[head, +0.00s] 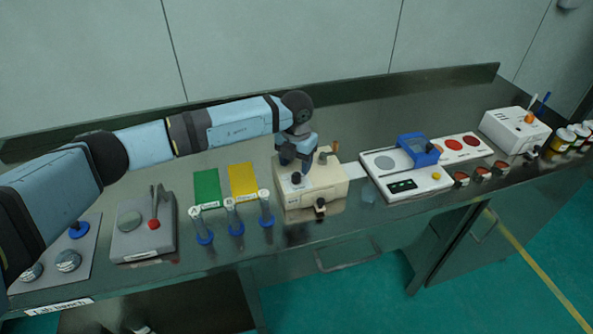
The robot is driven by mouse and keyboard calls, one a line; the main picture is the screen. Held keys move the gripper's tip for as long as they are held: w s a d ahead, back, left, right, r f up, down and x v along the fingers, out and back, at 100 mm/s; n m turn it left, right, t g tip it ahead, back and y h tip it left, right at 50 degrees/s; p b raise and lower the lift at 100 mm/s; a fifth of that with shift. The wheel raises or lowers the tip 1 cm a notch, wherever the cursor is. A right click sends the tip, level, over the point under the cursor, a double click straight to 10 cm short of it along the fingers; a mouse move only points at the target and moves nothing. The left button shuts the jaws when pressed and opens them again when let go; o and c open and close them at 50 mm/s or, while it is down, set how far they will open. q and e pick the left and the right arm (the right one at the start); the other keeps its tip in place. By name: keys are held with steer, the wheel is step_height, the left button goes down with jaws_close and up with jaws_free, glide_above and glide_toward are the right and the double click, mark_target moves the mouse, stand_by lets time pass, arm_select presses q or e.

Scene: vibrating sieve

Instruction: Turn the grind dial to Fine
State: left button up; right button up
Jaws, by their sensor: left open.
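A beige machine box (325,188) stands near the middle of the bench. A dark knob (296,178) shows on its top, towards the left, and looks like the grind dial. Its markings are too small to read, so I cannot tell its setting. My left gripper (294,164) points down just above this knob, with its fingers open. I cannot tell whether they touch the knob or stand around it. Another dark knob (320,205) sits on the box's front face. My right gripper is not in view.
Blue-based tubes (235,218) stand left of the box, before green (206,188) and yellow (243,180) mats. A grey lever unit (143,230) is further left. Right are a white panel (398,186) with a blue frame (418,149) and a white box (515,130).

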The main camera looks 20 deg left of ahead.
mark_target(296, 174)
arm_select(q)
steer(key=shift+f, duration=2.2)
steer(key=shift+c, duration=0.2)
steer(key=c, duration=0.9)
